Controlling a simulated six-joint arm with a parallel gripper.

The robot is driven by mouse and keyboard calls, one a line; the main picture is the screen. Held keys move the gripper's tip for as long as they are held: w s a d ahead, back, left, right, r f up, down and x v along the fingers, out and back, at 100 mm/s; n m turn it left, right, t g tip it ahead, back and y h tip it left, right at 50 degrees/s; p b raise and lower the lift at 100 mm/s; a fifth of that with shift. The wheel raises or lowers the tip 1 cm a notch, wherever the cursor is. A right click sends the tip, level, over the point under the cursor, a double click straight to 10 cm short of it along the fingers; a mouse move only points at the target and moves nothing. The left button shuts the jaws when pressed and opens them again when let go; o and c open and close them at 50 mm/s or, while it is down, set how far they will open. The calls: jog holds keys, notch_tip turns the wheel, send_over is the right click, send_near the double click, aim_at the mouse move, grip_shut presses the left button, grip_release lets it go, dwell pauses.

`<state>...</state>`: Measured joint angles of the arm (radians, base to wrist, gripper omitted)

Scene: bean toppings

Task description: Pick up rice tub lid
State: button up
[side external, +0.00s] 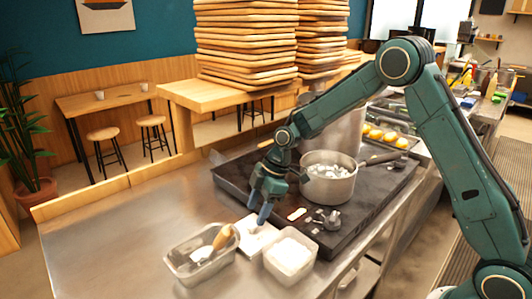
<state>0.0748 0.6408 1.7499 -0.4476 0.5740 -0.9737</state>
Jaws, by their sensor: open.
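A clear tub with white contents, looking like the rice tub (290,257), stands near the front of the metal counter. A flat white square piece (254,240), which looks like the lid, lies behind and to the left of the tub. My gripper (263,214) points down right over this piece, with its blue fingertips close to its back edge. The gripper is open; whether the fingertips touch the piece cannot be told, as they hide part of it.
A metal container (184,270) with a wooden-handled utensil (222,237) stands left of the tub. A pot (328,190) sits on the dark cooktop (375,190) behind, with small pieces near its front. The left counter is clear.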

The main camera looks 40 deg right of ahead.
aim_at(252, 223)
jog(key=shift+f, duration=0.1)
jog(key=shift+x, duration=2.55)
jog(key=c, duration=1)
